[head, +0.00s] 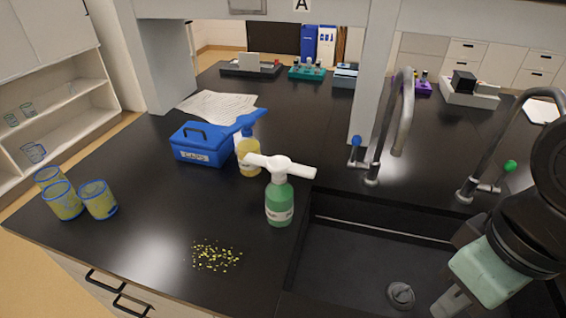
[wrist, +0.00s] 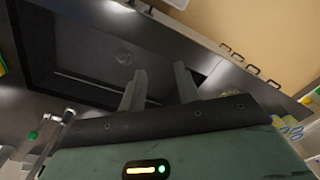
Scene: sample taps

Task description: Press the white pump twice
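The white pump (head: 280,166) sits on top of an upright green bottle (head: 279,205) on the black bench, just left of the sink. A yellow bottle (head: 249,158) with a blue pump (head: 245,122) stands close behind it to the left. My gripper (head: 450,302) is at the lower right of the head view, over the sink and well to the right of the white pump. In the wrist view my gripper (wrist: 159,84) shows two fingers apart with nothing between them. The white pump cannot be made out in the wrist view.
The sink (head: 360,245) lies right of the green bottle, with a tall tap (head: 377,140) behind it. A blue box (head: 200,144), yellow-filled beakers (head: 98,199) and scattered yellow bits (head: 215,257) are on the bench. A grey post (head: 372,80) rises behind.

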